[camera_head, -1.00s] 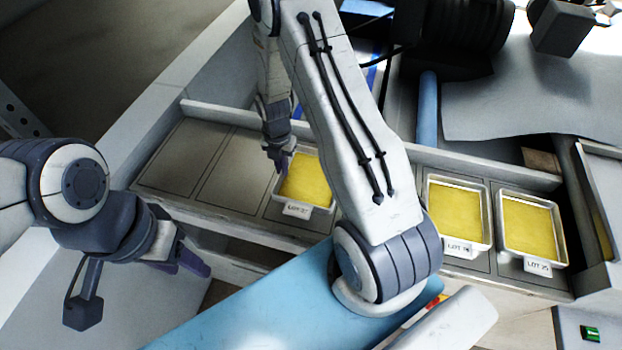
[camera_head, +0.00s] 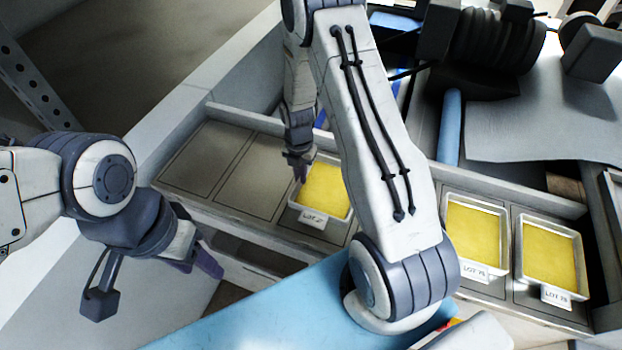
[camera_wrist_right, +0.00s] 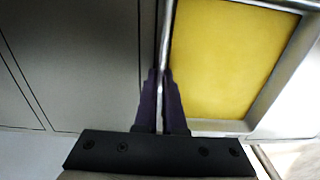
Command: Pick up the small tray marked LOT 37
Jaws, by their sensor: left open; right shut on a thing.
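The small tray (camera_head: 324,192), metal-rimmed with a yellow filling, sits in a slot of the shelf near the middle of the head view. Its front label reads LOT and a number too small to be sure of. My right gripper (camera_head: 299,172) is at the tray's left edge. In the right wrist view its fingers (camera_wrist_right: 163,85) are shut on the tray's thin rim (camera_wrist_right: 166,40), one on each side. The tray's right part is partly hidden by my right arm. My left gripper (camera_head: 207,262) is open and empty, in front of the shelf at the left.
Two similar yellow-filled trays stand at the right, one (camera_head: 475,237) beside my right arm and one (camera_head: 549,256) further right. Empty slots (camera_head: 207,160) lie left of the held tray. A raised wall (camera_head: 243,118) runs behind the slots. A blue surface (camera_head: 265,303) lies in front.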

